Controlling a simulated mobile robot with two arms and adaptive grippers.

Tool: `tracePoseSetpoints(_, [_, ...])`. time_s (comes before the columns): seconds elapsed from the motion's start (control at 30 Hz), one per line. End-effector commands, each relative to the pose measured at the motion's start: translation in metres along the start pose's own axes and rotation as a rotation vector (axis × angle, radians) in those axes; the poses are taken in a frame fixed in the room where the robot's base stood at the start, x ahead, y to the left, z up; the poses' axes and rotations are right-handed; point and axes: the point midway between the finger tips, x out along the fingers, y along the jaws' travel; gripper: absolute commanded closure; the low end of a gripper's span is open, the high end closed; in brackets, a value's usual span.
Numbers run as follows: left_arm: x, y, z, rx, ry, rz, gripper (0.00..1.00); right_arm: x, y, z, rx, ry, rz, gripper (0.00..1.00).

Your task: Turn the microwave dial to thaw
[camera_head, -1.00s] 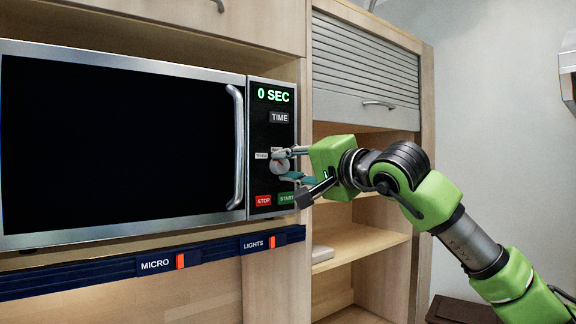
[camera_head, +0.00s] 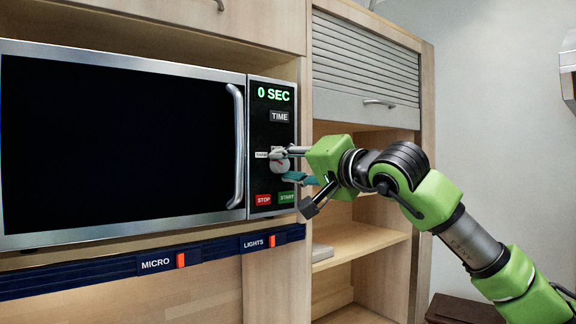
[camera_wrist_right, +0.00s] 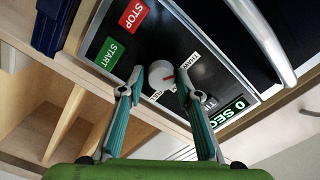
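The microwave (camera_head: 120,235) fills the left of the head view, with its black control panel (camera_head: 257,120) at its right side. A small white label (camera_head: 262,155) reading thaw is left of the dial. My right gripper (camera_head: 293,165) is at the dial, its fingers open on either side of it; in the wrist view (camera_wrist_right: 160,78) no firm grip shows. My left gripper is out of view.
The red STOP (camera_head: 263,199) and green START (camera_head: 287,197) buttons are just below the dial. The door handle (camera_head: 237,145) stands out to its left. Below the microwave runs a dark blue strip (camera_head: 105,276) with MICRO and LIGHTS switches. Open shelves (camera_head: 360,245) are at right.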

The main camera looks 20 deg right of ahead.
Motion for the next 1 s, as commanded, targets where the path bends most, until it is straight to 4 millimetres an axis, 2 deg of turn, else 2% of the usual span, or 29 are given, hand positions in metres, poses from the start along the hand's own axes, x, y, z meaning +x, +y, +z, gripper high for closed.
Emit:
tracePoseSetpoints(0.33, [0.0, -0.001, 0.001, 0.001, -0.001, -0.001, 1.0, -0.001, -0.001, -0.001, 0.002, 0.002, -0.002, 0.58])
tracePoseSetpoints(0.47, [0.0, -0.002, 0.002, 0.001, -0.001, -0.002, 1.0, -0.008, 0.0, -0.002, 0.002, 0.004, -0.003, 0.58])
tracePoseSetpoints(0.57, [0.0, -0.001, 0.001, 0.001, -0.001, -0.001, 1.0, -0.024, 0.0, -0.002, 0.0, 0.005, -0.003, 0.58])
tracePoseSetpoints(0.8, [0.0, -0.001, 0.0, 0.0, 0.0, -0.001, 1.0, -0.076, 0.0, -0.002, -0.001, 0.005, -0.002, 0.58])
tracePoseSetpoints(1.0, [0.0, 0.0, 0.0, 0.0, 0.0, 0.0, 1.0, -0.108, 0.001, -0.001, 0.002, 0.003, -0.001, 0.58])
